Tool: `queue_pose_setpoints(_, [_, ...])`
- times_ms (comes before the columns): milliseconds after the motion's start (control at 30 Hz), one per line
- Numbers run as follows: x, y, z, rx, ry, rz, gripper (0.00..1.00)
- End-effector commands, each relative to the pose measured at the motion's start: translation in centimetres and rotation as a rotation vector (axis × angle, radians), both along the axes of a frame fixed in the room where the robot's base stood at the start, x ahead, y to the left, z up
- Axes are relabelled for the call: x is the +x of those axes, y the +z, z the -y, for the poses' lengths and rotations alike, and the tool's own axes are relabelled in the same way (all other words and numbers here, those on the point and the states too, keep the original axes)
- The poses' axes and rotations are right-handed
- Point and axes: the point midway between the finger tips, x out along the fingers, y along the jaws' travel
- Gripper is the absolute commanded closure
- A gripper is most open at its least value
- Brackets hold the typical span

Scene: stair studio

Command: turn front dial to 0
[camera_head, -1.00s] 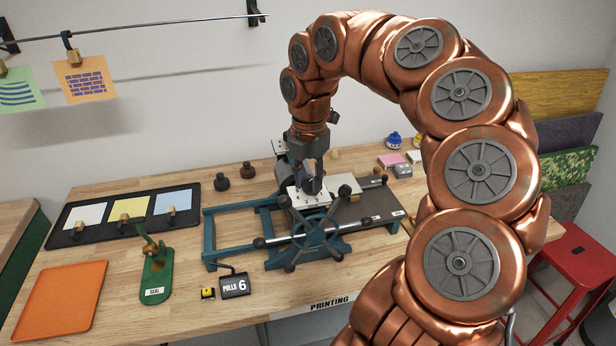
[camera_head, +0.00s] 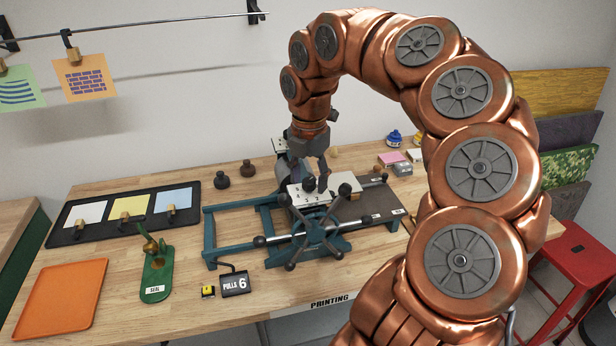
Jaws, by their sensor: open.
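The teal printing press (camera_head: 316,230) with its spoked wheel stands on the wooden bench. A light metal plate (camera_head: 345,186) with small dark markings lies on top of it. A dark round knob (camera_head: 309,184) sits on this plate and looks like the front dial; its setting is too small to read. My gripper (camera_head: 312,172) points down just above and behind the knob, and looks apart from it. Its jaws are open, with nothing seen between them, though the fingertips are small and partly hidden.
A spoke with a black ball (camera_head: 344,189) rises close to the plate's right side. A "PULLS 6" counter (camera_head: 235,284), a green seal stand (camera_head: 157,275) and an orange tray (camera_head: 60,298) stand in front. Two dark knobbed pieces (camera_head: 248,170) stand behind left.

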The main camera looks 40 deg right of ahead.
Motion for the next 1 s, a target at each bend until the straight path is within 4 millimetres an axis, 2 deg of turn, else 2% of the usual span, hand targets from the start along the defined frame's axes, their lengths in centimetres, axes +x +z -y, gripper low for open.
queue_pose_setpoints(267, [0.1,1.0,0.0,-0.001,-0.001,0.001,0.44])
queue_pose_setpoints(800, [0.2,8.6,0.0,-0.002,-0.002,0.004,0.44])
queue_pose_setpoints(1000, [0.1,10.7,0.0,0.000,-0.002,0.004,0.44])
